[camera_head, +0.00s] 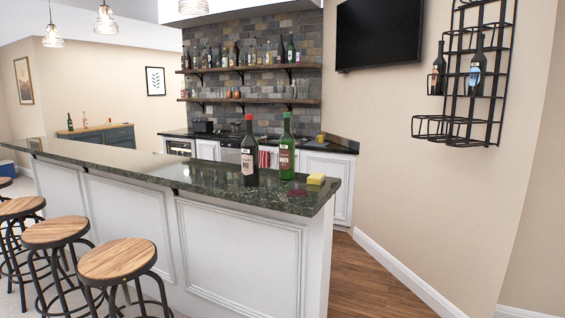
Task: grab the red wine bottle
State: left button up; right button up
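A dark bottle (249,152) with a red cap and a pale label stands upright on the dark green bar counter (190,177) near its right end. I take it for the red wine bottle. A green bottle (287,150) with a label stands upright just to its right, a small gap apart. Both stand free on the counter. Neither of my grippers is in view.
Wooden stools (118,261) line the front left. A black wall rack (463,130) holds dark bottles. Open wooden floor (372,280) lies right of the bar.

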aim_at(250, 147)
jog(key=i+l+u, duration=0.2)
jog(key=u, duration=0.2)
jog(key=i+l+u, duration=0.2)
jog(key=u, duration=0.25)
jog(key=i+l, duration=0.15)
jog(key=l, duration=0.25)
jog(key=i+l+u, duration=0.15)
jog(key=l, duration=0.2)
jog(key=i+l, duration=0.2)
jog(key=l, duration=0.2)
jog(key=i+l+u, duration=0.1)
jog(key=l, duration=0.3)
jog(key=i+l+u, duration=0.1)
jog(key=l, duration=0.35)
jog(key=i+l, duration=0.2)
jog(key=l, duration=0.2)
